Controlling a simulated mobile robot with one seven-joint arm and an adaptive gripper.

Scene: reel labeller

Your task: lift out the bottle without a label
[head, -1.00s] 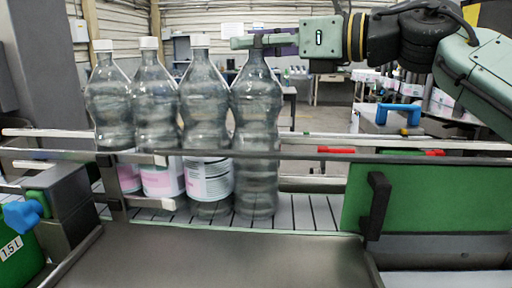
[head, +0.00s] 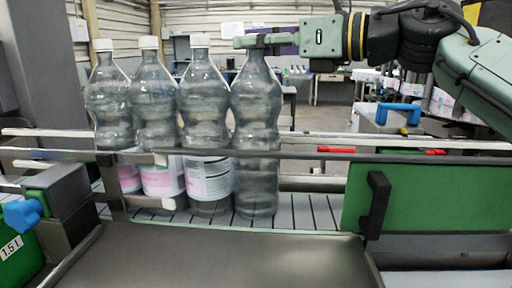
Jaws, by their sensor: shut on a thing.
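The bottle without a label (head: 256,150) is clear and stands upright on the conveyor at the right end of a row of bottles. My gripper (head: 255,41) comes in from the right and is shut on its top, so the cap is mostly hidden. The bottle's base appears to be on the belt, behind the front guide rail. The labelled bottle (head: 204,100) beside it on the left has a white cap and a white and pink label (head: 208,178). The two bottles stand very close together.
Two more labelled bottles (head: 155,105) (head: 109,105) stand farther left. Guide rails (head: 310,156) run in front of and behind the row. The conveyor belt (head: 308,212) is bare right of the row, up to a green panel (head: 400,197) with a black handle.

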